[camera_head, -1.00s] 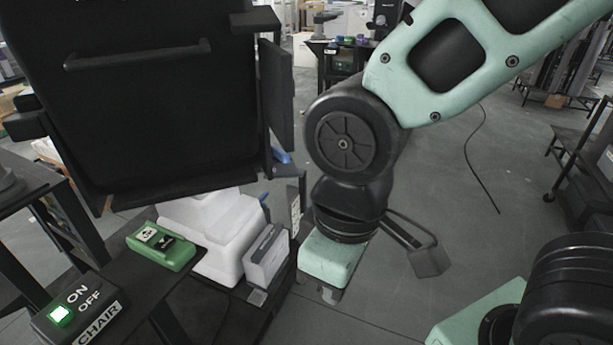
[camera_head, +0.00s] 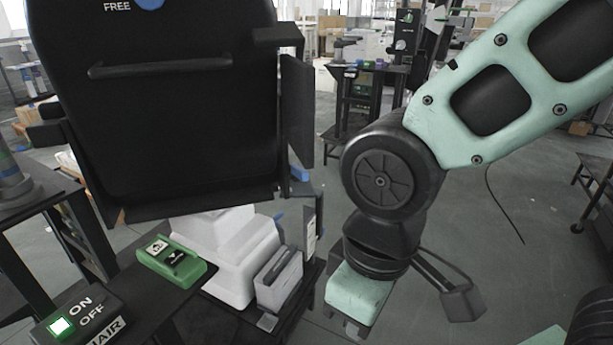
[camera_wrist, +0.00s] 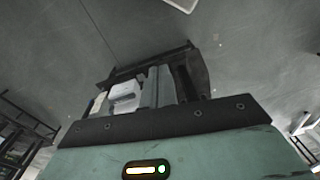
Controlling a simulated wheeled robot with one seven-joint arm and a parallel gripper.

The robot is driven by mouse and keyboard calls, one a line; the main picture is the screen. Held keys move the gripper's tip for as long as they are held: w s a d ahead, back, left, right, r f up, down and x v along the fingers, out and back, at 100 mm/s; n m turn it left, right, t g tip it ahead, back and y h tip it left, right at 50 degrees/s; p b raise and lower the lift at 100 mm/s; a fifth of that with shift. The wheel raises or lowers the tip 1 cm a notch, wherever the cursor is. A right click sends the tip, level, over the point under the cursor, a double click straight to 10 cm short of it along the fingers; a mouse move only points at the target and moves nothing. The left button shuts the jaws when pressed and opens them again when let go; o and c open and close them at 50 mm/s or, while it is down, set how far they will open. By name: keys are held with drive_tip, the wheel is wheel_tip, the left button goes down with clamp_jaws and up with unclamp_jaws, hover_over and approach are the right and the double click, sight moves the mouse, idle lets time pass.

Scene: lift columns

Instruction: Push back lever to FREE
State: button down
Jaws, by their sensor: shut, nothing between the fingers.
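The black chair back (camera_head: 175,120) fills the upper left of the head view. The word FREE (camera_head: 117,6) and part of a blue disc (camera_head: 150,5) show at its top edge, cut off by the frame. A small blue tab (camera_head: 299,174) shows by its lower right side; I cannot tell whether it is the back lever. My gripper (camera_head: 352,332) hangs low, to the right of the chair's white base (camera_head: 228,262) and apart from the chair back. It is shut and empty. In the wrist view its mint body (camera_wrist: 200,158) fills the bottom edge.
A green box (camera_head: 171,262) with icons and a lit ON/OFF chair switch box (camera_head: 78,318) stand at lower left. A grey box (camera_head: 279,280) stands between the white base and my gripper. Open floor (camera_head: 500,235) lies to the right. A dark stand (camera_head: 370,95) is behind.

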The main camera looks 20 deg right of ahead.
drive_tip(key=c, duration=2.1)
unclamp_jaws()
drive_tip(key=shift+c, duration=0.2)
drive_tip(key=o, duration=0.6)
drive_tip(key=shift+w, duration=0.1)
drive_tip(key=shift+c, duration=0.2)
drive_tip(key=shift+o, duration=1.3)
drive_tip(key=w+a+f+m+t+y+p, duration=0.1)
drive_tip(key=w+a+f+m+t+y, duration=0.1)
drive_tip(key=w, duration=0.6)
drive_tip(key=a+f, duration=0.1)
drive_tip(key=a, duration=0.1)
drive_tip(key=shift+a+f+m+t+y, duration=0.3)
drive_tip(key=shift+a+f, duration=0.05)
drive_tip(key=m+t+h+p, duration=0.3)
drive_tip(key=m+t, duration=0.2)
drive_tip(key=t, duration=1)
approach(305, 179)
drive_tip(key=w+p, duration=0.3)
drive_tip(key=w, duration=0.9)
drive_tip(key=shift+f, duration=0.1)
clamp_jaws()
